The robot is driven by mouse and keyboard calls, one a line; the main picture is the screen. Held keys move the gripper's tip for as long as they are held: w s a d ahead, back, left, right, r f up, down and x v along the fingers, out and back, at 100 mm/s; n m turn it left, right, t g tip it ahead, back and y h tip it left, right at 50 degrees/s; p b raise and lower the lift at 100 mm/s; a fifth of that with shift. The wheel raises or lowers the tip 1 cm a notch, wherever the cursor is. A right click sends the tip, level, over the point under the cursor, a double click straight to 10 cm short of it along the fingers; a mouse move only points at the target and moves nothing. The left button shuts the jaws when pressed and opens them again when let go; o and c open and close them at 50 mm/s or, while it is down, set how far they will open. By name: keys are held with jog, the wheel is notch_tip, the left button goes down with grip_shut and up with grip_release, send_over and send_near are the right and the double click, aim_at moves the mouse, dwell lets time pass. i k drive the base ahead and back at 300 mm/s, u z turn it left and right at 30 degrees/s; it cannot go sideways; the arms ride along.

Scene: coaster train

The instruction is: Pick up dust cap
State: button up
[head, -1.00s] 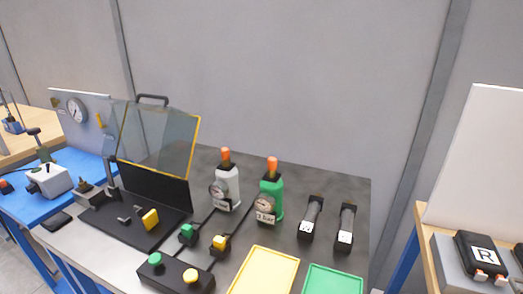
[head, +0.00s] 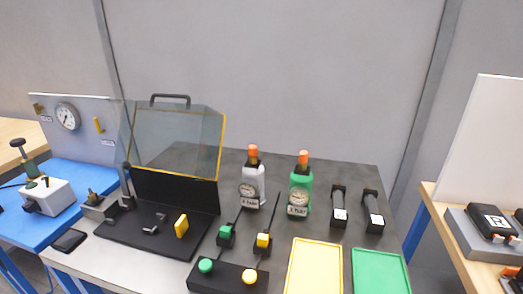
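No part can be made out for certain as the dust cap. Candidates on the grey bench (head: 343,160) are small and unclear: a yellow block (head: 181,226) on the black fixture plate (head: 140,239), and a green fitting (head: 226,233) and a yellow fitting (head: 263,241) on thin black lines. My gripper is not in view.
A clear hinged guard (head: 178,143) stands raised over the fixture. A button box (head: 228,279), yellow tray (head: 315,268) and green tray (head: 380,272) line the front. A blue-topped bench (head: 60,205) adjoins at left.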

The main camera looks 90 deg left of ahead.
aim_at(253, 149)
jog(key=u, duration=0.05)
jog(key=k, duration=1.95)
jog(key=u, duration=1.35)
jog(key=i, duration=1.5)
jog(key=z, duration=0.05)
